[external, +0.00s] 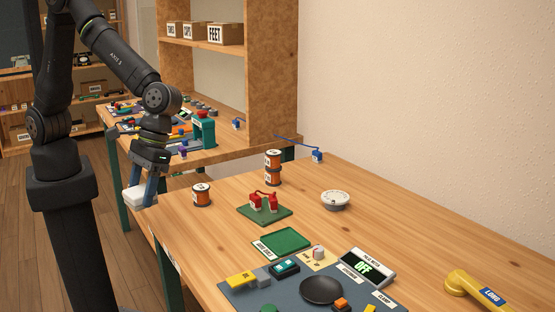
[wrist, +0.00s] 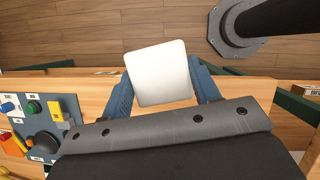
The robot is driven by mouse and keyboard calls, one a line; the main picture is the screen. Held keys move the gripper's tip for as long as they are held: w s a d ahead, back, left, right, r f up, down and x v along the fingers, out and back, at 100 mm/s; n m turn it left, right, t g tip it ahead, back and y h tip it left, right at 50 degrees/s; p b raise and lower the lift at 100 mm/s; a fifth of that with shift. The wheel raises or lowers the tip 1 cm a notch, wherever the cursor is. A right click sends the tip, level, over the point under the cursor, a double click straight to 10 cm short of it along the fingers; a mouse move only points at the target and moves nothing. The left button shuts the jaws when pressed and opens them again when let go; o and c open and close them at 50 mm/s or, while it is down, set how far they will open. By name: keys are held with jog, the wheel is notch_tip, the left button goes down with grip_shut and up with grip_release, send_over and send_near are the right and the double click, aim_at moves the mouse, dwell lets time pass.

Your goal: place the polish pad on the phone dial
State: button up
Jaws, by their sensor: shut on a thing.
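My gripper (external: 143,192) is shut on a white, rounded square block, which looks like the polish pad (wrist: 160,72). Its blue fingers press on two opposite sides of the pad. In the external view the pad (external: 133,197) is at the table's left edge, and the wrist view shows floor beyond that edge behind it. A round white piece with marks around its rim, which looks like the phone dial (external: 335,200), lies on the table to the right, well apart from my gripper.
Orange spools (external: 202,195) and a green board with red parts (external: 264,210) stand between my gripper and the dial. The right of the table is mostly clear.

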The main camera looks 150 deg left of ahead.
jog(key=w+a+r+n+t+y, duration=0.1)
jog(key=w+a+n+t, duration=0.1)
jog(key=w+a+n, duration=0.5)
jog(key=w+a+n+t+y, duration=0.1)
jog(key=w+a+n, duration=0.15)
jog(key=a, duration=0.85)
jog(key=n+y, duration=0.4)
jog(key=n, duration=0.6)
send_over(330, 200)
jog(key=s, duration=0.2)
jog(key=f, duration=0.4)
jog(key=shift+w+d+f, duration=0.2)
jog(key=shift+w, duration=0.05)
jog(key=shift+f, duration=1.95)
jog(key=shift+f, duration=0.1)
jog(key=o, duration=1)
